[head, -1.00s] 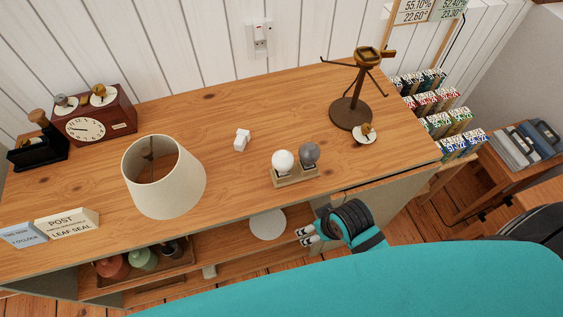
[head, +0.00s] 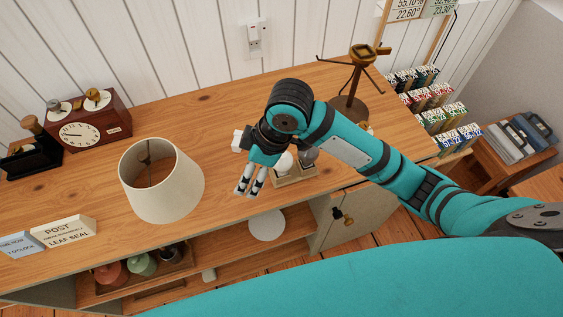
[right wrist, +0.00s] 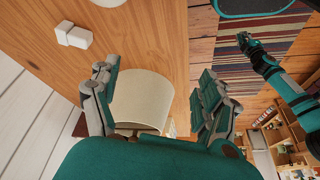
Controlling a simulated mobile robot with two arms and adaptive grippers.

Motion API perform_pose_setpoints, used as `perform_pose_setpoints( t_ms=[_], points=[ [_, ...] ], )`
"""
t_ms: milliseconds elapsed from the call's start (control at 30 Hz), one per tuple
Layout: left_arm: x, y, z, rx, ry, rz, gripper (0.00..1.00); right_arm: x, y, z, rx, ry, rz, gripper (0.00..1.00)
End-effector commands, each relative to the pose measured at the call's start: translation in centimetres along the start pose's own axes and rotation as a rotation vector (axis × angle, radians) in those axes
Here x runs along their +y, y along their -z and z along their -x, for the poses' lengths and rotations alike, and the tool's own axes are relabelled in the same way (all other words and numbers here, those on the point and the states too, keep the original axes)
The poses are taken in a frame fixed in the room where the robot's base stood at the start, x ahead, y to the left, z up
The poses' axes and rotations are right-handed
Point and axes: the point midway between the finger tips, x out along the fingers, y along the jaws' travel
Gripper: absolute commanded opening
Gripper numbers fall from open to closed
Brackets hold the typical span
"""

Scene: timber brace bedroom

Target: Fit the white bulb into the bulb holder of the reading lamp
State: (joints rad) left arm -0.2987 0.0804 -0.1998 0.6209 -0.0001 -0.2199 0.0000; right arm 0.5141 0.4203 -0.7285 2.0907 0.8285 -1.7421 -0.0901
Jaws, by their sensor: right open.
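The white bulb (head: 284,162) stands in a small wooden stand (head: 296,178) beside a grey bulb (head: 310,156); my right gripper partly hides it. The likely reading lamp is the cream-shaded one (head: 165,190) at left on the desk; a dark stem shows inside its shade, but I cannot make out the bulb holder. My right gripper (head: 249,189) is open and empty, between this shade and the bulb stand. In the right wrist view the shade (right wrist: 142,98) shows beyond the open fingers (right wrist: 155,100). My left gripper (right wrist: 244,40) shows small there; its jaws are unclear.
A small white block (head: 237,140) lies behind my right gripper. A brown stand with a brass top (head: 350,105) is at right. A clock (head: 88,128) and signs (head: 66,232) are at left. An open shelf (head: 220,255) is under the desk top (head: 215,105).

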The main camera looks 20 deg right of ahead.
Motion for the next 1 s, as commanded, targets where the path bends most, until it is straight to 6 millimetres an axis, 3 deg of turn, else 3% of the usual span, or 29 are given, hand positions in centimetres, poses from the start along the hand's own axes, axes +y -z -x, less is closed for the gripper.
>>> perform_pose_setpoints(
  t_ms=[33, 300, 500, 667, 1000],
  points=[
    [0.1, 0.0, 0.0, -0.001, -0.001, -0.001, 0.0, 1.4, 0.3, 1.4, -0.046, -0.012, 0.057, 0.79],
    [0.2, -0.1, -0.1, -0.001, -0.002, -0.001, 0.0, 5.6, -0.8, 8.3, -0.288, 0.001, 0.204, 0.79],
    [0.2, -0.1, -0.1, -0.002, -0.002, -0.001, 0.0, 6.9, -1.5, 11.1, -0.365, 0.01, 0.214, 0.79],
    [0.2, -0.1, 0.1, -0.003, -0.002, -0.001, 0.0, 7.0, -2.3, 9.8, -0.374, 0.016, 0.214, 0.79],
    [0.1, -0.1, 0.8, -0.003, -0.002, 0.0, 0.0, 7.2, -4.9, 3.0, -0.372, 0.015, 0.214, 0.79]
  ],
)
